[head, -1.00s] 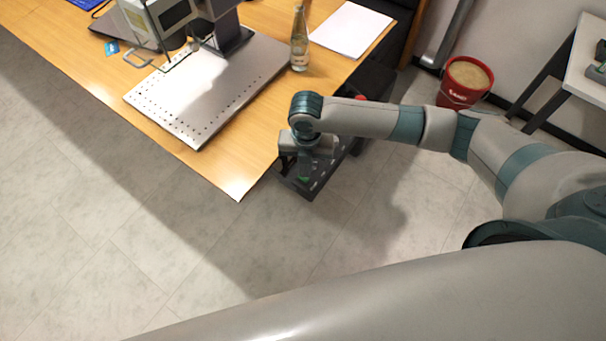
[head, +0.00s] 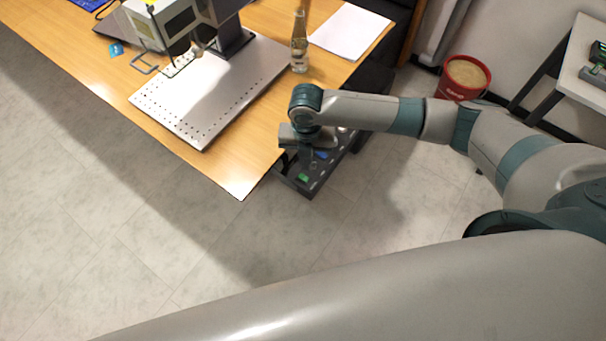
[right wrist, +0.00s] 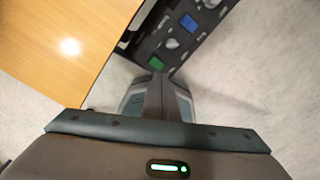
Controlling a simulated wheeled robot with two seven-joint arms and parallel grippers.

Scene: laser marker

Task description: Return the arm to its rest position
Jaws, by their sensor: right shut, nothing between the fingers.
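My right arm reaches in from the right side of the head view. Its gripper (head: 308,158) hangs past the table's near corner, above a dark tray or panel (head: 311,186). In the right wrist view the two fingers (right wrist: 157,82) are together with nothing between them, and their tips overlap the near edge of the dark tray (right wrist: 143,53) from this viewpoint. A green piece (right wrist: 157,63) and a blue piece (right wrist: 187,22) show there, with pale pieces between. Whether the fingertips touch the tray cannot be told. My left gripper is not in view.
The wooden table (head: 240,180) holds a laser marking machine (head: 175,22) with a perforated metal plate (head: 205,105), a clear bottle (head: 299,45) and white paper (head: 348,30). A red bucket (head: 463,90) stands behind my arm. A side table (head: 588,60) is at right. The front floor is clear.

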